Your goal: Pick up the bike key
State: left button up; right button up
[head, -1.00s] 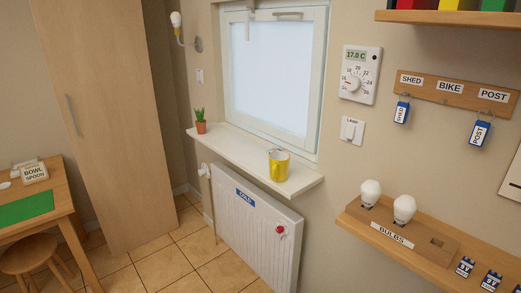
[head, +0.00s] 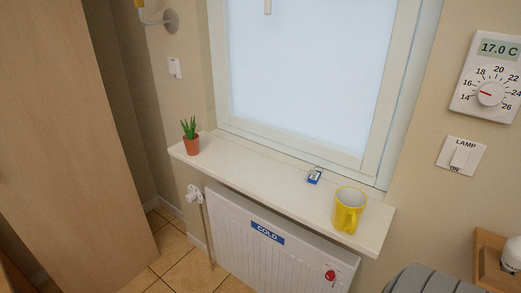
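A small key with a blue tag (head: 314,176) lies on the white windowsill (head: 255,168), close to the window frame. Its tag has a white label that is too small to read, so I cannot tell for certain that it is the bike key. Neither of my grippers is in view.
A potted plant (head: 191,138) stands at the sill's left end. A radiator (head: 262,250) marked COLD is below. The sill is clear between plant and key. A grey ribbed shape, which may be my arm, enters at the bottom right.

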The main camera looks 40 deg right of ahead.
aim_at(314, 177)
jog(key=i+z, duration=0.3)
jog(key=i+j+z, duration=0.35)
jog(key=i, duration=0.15)
jog(key=i+j+z, duration=0.15)
jog(key=i+z, duration=0.15)
jog(key=i, duration=0.1)
